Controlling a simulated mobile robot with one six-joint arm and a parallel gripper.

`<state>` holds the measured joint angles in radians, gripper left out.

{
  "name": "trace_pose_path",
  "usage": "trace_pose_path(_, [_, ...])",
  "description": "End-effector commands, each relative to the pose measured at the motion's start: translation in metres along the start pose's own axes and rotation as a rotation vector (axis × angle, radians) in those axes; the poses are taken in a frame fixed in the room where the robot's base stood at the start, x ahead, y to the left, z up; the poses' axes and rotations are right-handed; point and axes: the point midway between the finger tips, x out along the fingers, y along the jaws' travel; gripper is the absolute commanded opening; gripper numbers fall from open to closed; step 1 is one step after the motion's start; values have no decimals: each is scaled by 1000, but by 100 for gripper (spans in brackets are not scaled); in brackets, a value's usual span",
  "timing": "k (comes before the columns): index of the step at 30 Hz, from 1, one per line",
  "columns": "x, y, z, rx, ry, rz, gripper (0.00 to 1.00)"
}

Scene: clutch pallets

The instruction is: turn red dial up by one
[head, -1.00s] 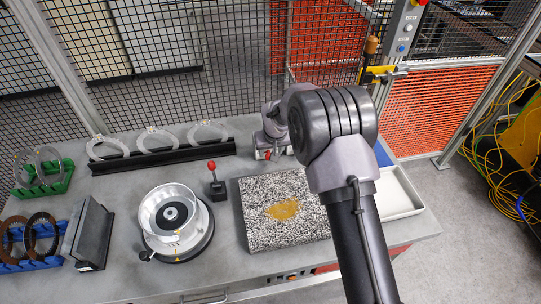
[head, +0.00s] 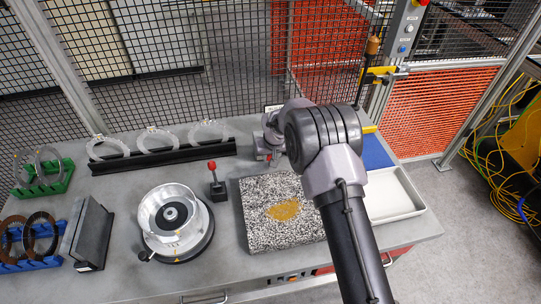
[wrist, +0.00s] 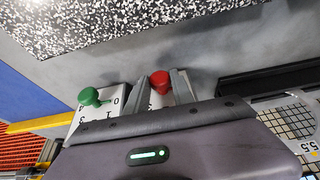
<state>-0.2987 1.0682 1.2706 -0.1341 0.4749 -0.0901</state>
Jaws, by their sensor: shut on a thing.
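In the wrist view the red dial (wrist: 160,82) is a red knob on a pale panel with printed digits. My gripper (wrist: 164,84) has one finger on each side of this knob and is shut on it. The digits around the red dial are mostly covered by the fingers and the gripper body, so I cannot read its setting. A green dial (wrist: 91,97) sits on a white panel to the left, with a 0 beside it. In the head view my gripper (head: 268,154) is at the back of the table, and the dials cannot be made out there.
A speckled slab (head: 262,240) lies in front of my gripper. A red-knobbed lever (head: 213,168), a metal bowl-like fixture (head: 150,215) and a black rack with clear rings (head: 165,157) stand to the left. A white tray (head: 414,208) is at right, and mesh fencing (head: 235,60) stands behind.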

Motion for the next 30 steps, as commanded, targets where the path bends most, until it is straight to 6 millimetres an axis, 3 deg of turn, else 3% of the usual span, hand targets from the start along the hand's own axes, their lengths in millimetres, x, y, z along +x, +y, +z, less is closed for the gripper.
trace_pose_path(8, [2,3,0,33,2,-71,0])
trace_pose_path(30, [8,12,2,246,4,-591,0])
